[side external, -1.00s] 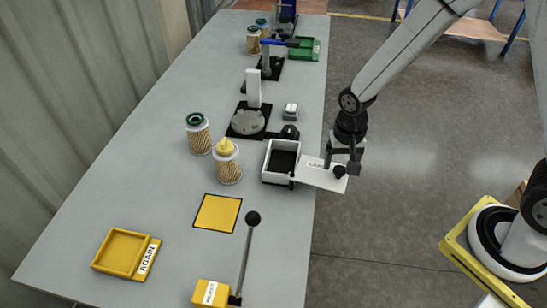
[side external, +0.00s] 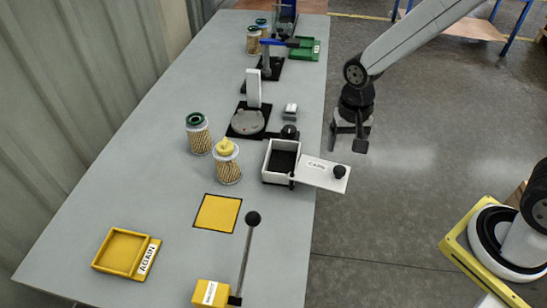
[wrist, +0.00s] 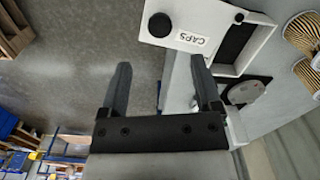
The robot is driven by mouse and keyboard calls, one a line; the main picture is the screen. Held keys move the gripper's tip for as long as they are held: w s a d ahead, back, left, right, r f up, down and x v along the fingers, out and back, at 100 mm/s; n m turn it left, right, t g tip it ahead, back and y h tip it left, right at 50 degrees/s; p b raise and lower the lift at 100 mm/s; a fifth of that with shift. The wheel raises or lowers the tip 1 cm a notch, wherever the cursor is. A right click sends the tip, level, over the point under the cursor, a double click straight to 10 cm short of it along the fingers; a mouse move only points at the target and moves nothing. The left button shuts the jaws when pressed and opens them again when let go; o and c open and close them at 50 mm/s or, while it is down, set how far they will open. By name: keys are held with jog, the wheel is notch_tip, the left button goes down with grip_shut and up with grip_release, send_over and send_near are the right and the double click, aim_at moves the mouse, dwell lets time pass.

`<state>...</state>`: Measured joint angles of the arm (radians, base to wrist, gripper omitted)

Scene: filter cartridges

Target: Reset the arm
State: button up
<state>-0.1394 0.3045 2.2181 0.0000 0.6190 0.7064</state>
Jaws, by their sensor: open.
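My gripper (side external: 346,146) is open and empty. It hangs in the air just off the table's right edge, above and behind the white caps box (side external: 281,163) in the side view. The box's lid (side external: 319,173), labelled CAPS and with a black knob, is swung out to the right past the table edge. The box's dark inside is uncovered. In the wrist view both fingers of my gripper (wrist: 159,80) show apart with nothing between them. There the CAPS lid (wrist: 190,22) lies beyond the fingertips, apart from them.
Two filter cartridges stand left of the box, one with a green top (side external: 198,133) and one with a yellow cap (side external: 227,162). A lever (side external: 246,250), a yellow square (side external: 217,213) and a yellow AGAIN tray (side external: 126,252) are nearer. Open floor lies right of the table (side external: 140,190).

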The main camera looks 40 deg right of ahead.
jog(key=shift+d, duration=0.1)
jog(key=shift+s+d+r+n, duration=0.25)
jog(key=shift+s+d+n, duration=0.2)
jog(key=shift+n, duration=0.15)
jog(key=s+d+r+n+t, duration=0.1)
jog(key=s+d+n+t, duration=0.1)
jog(key=s+n, duration=0.3)
jog(key=shift+d+r+t, duration=0.2)
jog(key=shift+d+t, duration=0.1)
jog(key=shift+d, duration=0.55)
